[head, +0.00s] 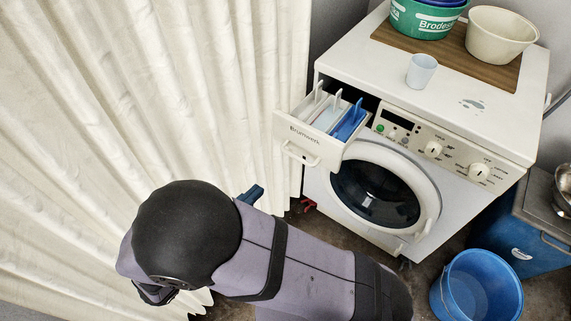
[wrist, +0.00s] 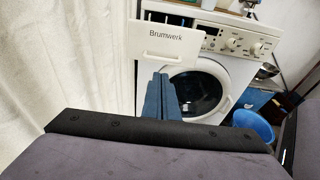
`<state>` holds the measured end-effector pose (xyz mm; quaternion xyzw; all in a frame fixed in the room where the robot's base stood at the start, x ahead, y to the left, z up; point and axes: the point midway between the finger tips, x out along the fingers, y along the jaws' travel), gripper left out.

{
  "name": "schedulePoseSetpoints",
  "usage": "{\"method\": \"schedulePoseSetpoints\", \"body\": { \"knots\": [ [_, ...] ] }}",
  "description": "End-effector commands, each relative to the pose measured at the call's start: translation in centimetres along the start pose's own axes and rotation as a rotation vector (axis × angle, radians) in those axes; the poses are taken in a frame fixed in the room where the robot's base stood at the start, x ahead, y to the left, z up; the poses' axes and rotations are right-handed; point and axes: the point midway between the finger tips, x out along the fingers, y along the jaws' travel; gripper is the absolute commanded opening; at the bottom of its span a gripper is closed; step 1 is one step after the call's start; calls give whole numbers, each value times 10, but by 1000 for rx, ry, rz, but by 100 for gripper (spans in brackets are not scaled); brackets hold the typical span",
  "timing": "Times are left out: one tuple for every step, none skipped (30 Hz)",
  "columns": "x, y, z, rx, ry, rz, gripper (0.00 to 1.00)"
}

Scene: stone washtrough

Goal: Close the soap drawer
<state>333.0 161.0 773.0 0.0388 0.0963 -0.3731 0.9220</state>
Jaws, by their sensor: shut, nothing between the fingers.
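The soap drawer (head: 318,140) is pulled out of the upper left of the white washing machine (head: 450,120). Its front carries the word Brumwerk, and white dividers and a blue insert show inside. In the wrist view the drawer front (wrist: 168,42) is above and beyond my fingers. My gripper (head: 254,193) is in front of the machine, below and left of the drawer, and apart from it in the head view. In the wrist view my gripper (wrist: 160,82) shows dark blue fingers together with nothing between them. The rest of the gripper is hidden behind my arm in the head view.
A cream curtain (head: 150,90) hangs close on the left. A white cup (head: 421,70), a green tub (head: 425,18) and a cream bowl (head: 500,36) stand on top of the machine. A blue bucket (head: 478,288) stands at the lower right.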

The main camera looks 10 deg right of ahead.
Motion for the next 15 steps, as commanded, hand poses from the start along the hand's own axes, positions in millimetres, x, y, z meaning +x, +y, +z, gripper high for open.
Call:
{"method": "schedulePoseSetpoints", "body": {
  "knots": [
    [5, -1, 0, 0, 0, -4, 0],
    [8, -1, 0, 0, -1, -4, 0],
    [13, -1, 0, 0, -1, -4, 0],
    [17, -1, 0, -1, 0, -5, 0],
    [21, -2, 0, 0, 1, -6, 0],
    [27, -1, 0, 1, 0, -6, 0],
    [32, -2, 0, 1, 0, -7, 0],
    [38, -2, 0, 0, 0, -7, 0],
    [45, -2, 0, -1, 1, -8, 0],
    [50, -2, 0, 0, 1, -7, 0],
    [56, -2, 0, 1, 1, -9, 0],
    [64, -2, 0, 0, 1, -8, 0],
    [69, -2, 0, 0, 2, -8, 0],
    [75, -2, 0, 0, 2, -8, 0],
    [82, -2, 0, 0, 1, -7, 0]
  ]
}}
